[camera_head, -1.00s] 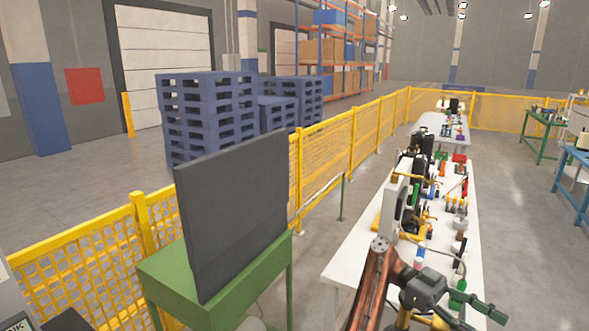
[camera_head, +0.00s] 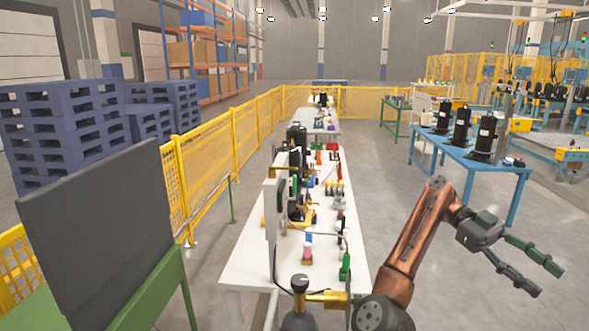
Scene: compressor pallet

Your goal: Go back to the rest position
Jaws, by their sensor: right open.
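My right gripper (camera_head: 551,281) is at the lower right of the head view, at the end of my copper-coloured right arm. Its two dark green fingers are spread apart with nothing between them. It hangs over bare floor, to the right of the white table and clear of it. My left gripper is not in the head view.
A white table (camera_head: 245,262) holding tools, bottles and fixtures runs ahead. A blue table (camera_head: 505,167) with black compressors stands at the right. A dark panel (camera_head: 95,235) on a green stand and a yellow fence (camera_head: 237,137) are at the left. Floor between the tables is free.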

